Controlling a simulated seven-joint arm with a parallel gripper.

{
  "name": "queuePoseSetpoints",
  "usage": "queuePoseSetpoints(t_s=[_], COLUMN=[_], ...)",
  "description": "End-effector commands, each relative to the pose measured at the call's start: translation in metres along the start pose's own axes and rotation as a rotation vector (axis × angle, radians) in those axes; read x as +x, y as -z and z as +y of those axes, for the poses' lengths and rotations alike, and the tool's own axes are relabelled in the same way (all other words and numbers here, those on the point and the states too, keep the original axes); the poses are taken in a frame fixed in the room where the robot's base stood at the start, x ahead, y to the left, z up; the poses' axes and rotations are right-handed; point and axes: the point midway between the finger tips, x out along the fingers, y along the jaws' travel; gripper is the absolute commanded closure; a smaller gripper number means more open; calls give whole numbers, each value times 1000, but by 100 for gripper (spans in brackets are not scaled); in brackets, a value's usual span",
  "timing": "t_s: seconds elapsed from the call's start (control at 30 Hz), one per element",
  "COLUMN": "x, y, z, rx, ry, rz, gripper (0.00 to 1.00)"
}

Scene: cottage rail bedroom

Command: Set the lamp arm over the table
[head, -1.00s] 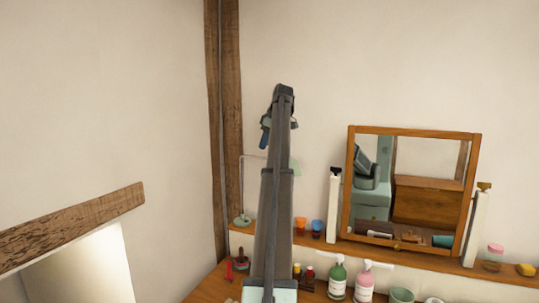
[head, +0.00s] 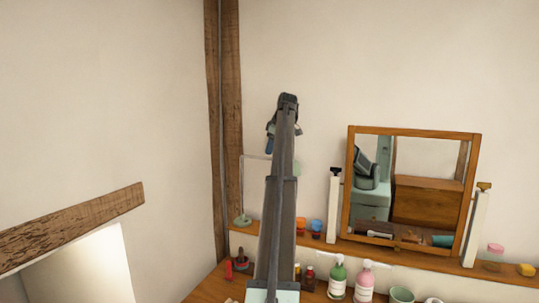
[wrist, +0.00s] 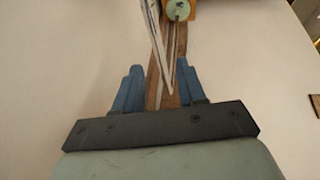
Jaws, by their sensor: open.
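The lamp stands at the left end of the wall shelf, with a round green base (head: 242,220) and a thin upright post. Its thin pale lamp arm (head: 256,156) runs right from the post top and passes behind my arm, which hides most of the lamp head. My gripper (head: 270,147) is open, pointing down close to the lamp arm. In the wrist view my gripper (wrist: 160,74) has its blue fingers apart. A pale thin bar, seemingly the lamp arm (wrist: 157,40), runs between them in the picture; contact cannot be told. The green base (wrist: 178,9) shows at the top.
The wooden table (head: 209,291) is below, with a green pump bottle (head: 337,277), a pink one (head: 364,281) and small items. A framed mirror (head: 411,132) stands on the shelf (head: 450,265) at right. A timber post (head: 231,100) is behind the lamp.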

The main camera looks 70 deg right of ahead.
Motion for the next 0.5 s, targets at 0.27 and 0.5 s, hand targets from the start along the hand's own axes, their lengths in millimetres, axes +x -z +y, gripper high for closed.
queuePoseSetpoints(t_s=[0.27, 0.5], x=[30, 36], y=[0, 0], z=[0, 0], rx=[0, 0], ry=[0, 0], rz=[0, 0], gripper=[60, 60])
